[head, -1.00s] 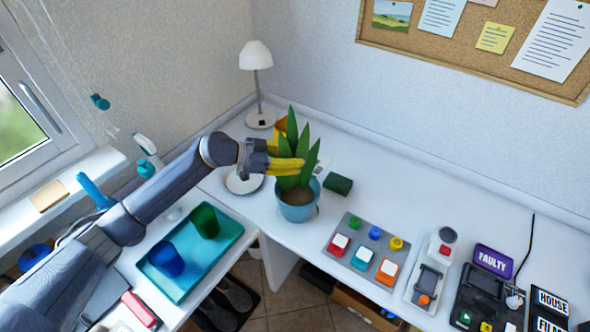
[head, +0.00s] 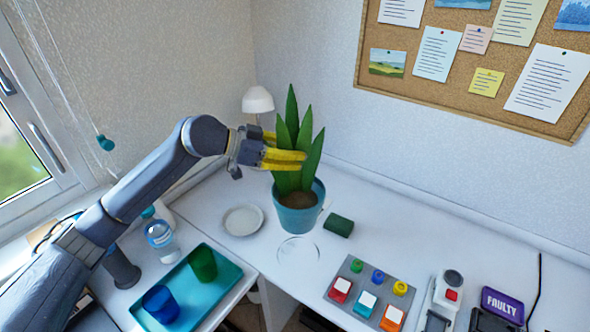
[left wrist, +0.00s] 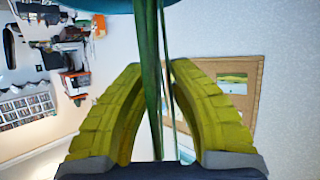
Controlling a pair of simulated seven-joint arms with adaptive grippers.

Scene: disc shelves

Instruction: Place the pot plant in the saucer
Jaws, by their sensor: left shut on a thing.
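The pot plant has a blue pot (head: 297,221) with dark soil and tall green leaves (head: 292,125). My left gripper (head: 303,161) is shut on the leaves and holds the plant roughly upright, with the pot lifted above the desk. In the left wrist view the yellow fingers (left wrist: 157,75) stand on both sides of the leaves (left wrist: 150,50), and a bit of the pot (left wrist: 70,3) shows at the top edge. The white saucer (head: 243,220) lies empty on the desk, left of the pot. My right gripper is not in view.
A faint ring (head: 298,250) marks the desk below the pot. A green block (head: 339,226) lies right of it. A white lamp (head: 257,100) stands behind. A teal tray (head: 222,292) with blue and green cups is at front left; a button panel (head: 370,293) is at front right.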

